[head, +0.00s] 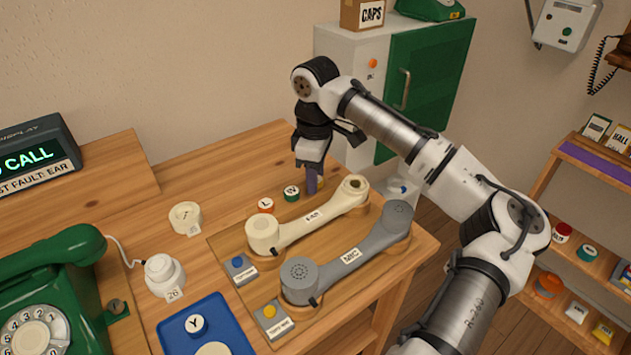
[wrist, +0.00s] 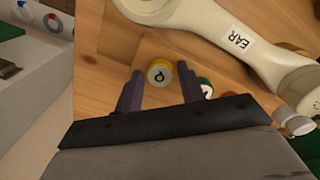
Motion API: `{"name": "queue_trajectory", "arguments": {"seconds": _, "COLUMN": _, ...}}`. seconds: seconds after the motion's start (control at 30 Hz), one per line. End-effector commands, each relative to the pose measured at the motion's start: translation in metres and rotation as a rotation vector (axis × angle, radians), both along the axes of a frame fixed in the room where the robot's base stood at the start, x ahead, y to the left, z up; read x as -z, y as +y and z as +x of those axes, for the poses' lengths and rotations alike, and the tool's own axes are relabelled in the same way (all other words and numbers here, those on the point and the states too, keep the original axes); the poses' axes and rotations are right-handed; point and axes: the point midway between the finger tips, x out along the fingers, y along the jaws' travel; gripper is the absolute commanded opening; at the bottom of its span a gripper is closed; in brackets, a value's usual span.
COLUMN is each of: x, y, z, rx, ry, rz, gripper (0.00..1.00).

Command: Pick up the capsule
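Several small round lettered capsules are in view; the task does not say which one. A yellow-rimmed capsule (wrist: 160,72) with a white lettered top lies on the wood in the wrist view, just beyond and between my fingertips. A green capsule (head: 291,193) marked N and a red-orange capsule (head: 266,205) stand left of my gripper in the head view. The green one also shows beside the right finger in the wrist view (wrist: 205,88). My gripper (head: 311,188) points down over the table; its purple fingers (wrist: 160,80) are apart with nothing between them. In the head view it mostly hides the yellow capsule.
A cream handset (head: 290,230) and a grey handset (head: 350,257) lie on the wooden board close to my gripper. A green dial phone (head: 50,290) and a blue tray (head: 222,318) with a Y capsule are left. A white cabinet (head: 345,50) stands behind.

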Motion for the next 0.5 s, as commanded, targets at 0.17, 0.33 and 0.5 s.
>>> {"name": "queue_trajectory", "arguments": {"seconds": 0.17, "x": -0.0002, "y": 0.0, "z": 0.0, "rx": 0.0, "ry": 0.0, "rz": 0.0, "gripper": 0.15}}
{"name": "queue_trajectory", "arguments": {"seconds": 0.33, "x": -0.0003, "y": 0.0, "z": 0.0, "rx": 0.0, "ry": 0.0, "rz": 0.0, "gripper": 0.11}}
{"name": "queue_trajectory", "arguments": {"seconds": 0.5, "x": -0.0028, "y": 0.0, "z": 0.0002, "rx": 0.0, "ry": 0.0, "rz": 0.0, "gripper": 0.11}}
